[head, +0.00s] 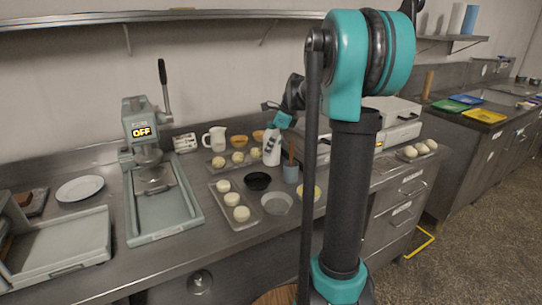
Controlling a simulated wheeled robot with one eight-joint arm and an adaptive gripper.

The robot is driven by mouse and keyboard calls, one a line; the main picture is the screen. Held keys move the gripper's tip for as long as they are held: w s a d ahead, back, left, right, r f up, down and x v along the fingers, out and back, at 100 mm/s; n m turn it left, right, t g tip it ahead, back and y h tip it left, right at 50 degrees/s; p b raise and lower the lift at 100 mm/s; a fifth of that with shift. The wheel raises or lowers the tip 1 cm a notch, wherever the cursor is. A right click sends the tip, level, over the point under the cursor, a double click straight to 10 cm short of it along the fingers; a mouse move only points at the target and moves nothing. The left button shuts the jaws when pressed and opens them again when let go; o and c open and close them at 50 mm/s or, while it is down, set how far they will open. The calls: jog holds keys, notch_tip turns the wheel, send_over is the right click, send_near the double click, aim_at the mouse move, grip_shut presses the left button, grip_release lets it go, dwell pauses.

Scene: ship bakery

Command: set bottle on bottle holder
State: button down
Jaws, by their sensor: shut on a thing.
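A white bottle (271,152) stands upright, or is held upright, on or just above the steel counter in the head view. My gripper (272,130) is at the top of the bottle and shut on it; the fingers are small and partly hidden. Just in front of the bottle is a black round dish-like piece (257,181), which may be the bottle holder; I cannot tell for sure. The bottle is apart from it in the picture.
Trays of dough balls (237,211) lie left of the black piece. A clear bowl (276,204), a grey cup (290,172) and a yellow plate (311,192) crowd the right side. A white pitcher (215,139) and grey press (150,180) stand farther left.

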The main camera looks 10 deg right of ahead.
aim_at(271, 155)
jog(key=shift+f, duration=2)
jog(key=c, duration=0.6)
grip_release()
jog(key=shift+f, duration=0.1)
jog(key=shift+o, duration=0.2)
